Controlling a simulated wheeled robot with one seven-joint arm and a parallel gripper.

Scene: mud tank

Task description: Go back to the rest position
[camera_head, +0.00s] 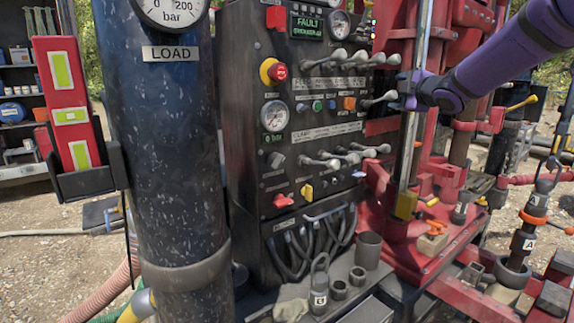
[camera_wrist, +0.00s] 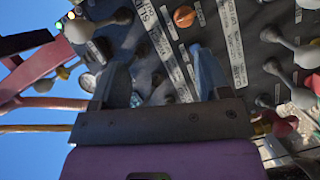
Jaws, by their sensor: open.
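My purple arm reaches in from the upper right in the head view. My gripper (camera_head: 402,88) is in front of the right side of the black control panel (camera_head: 245,150), close to the ends of the levers. In the wrist view my gripper (camera_wrist: 160,72) is open, with two blue-grey fingers apart and nothing between them. The panel's levers, labels and an orange knob (camera_wrist: 184,16) lie beyond the fingers. In the head view I cannot tell whether the fingers touch a lever (camera_head: 380,98).
A dark column marked LOAD (camera_head: 165,200) stands in front at left. A red emergency button (camera_head: 278,71) and a FAULT display (camera_head: 306,27) are on the panel. Red rig parts (camera_head: 440,180) stand behind and below my arm. A cup (camera_head: 368,250) sits on the ledge below.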

